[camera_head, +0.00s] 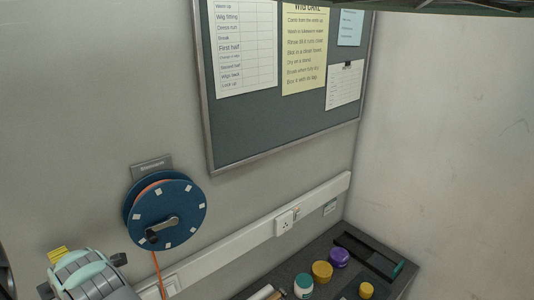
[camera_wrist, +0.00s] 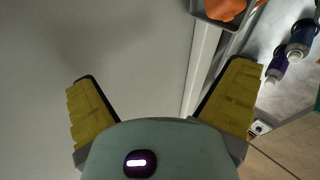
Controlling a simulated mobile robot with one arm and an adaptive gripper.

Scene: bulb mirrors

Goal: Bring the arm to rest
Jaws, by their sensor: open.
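My gripper (camera_wrist: 165,80) is open in the wrist view, its two yellow-padded fingers spread wide. Nothing is between the fingers, and bare grey wall shows behind them. In the head view, part of my grey and pale-green arm shows at the lower left, with a small yellow part at its upper left. It is below the blue cable reel (camera_head: 165,212) on the wall. The rest of my arm is out of view.
A dark worktop (camera_head: 335,270) at the lower right bears a purple jar (camera_head: 339,257), a yellow jar (camera_head: 322,271) and a white-and-green jar (camera_head: 303,287). A noticeboard (camera_head: 290,125) hangs above a white trunking strip with a socket (camera_head: 285,223). Tubes (camera_wrist: 301,38) show in the wrist view.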

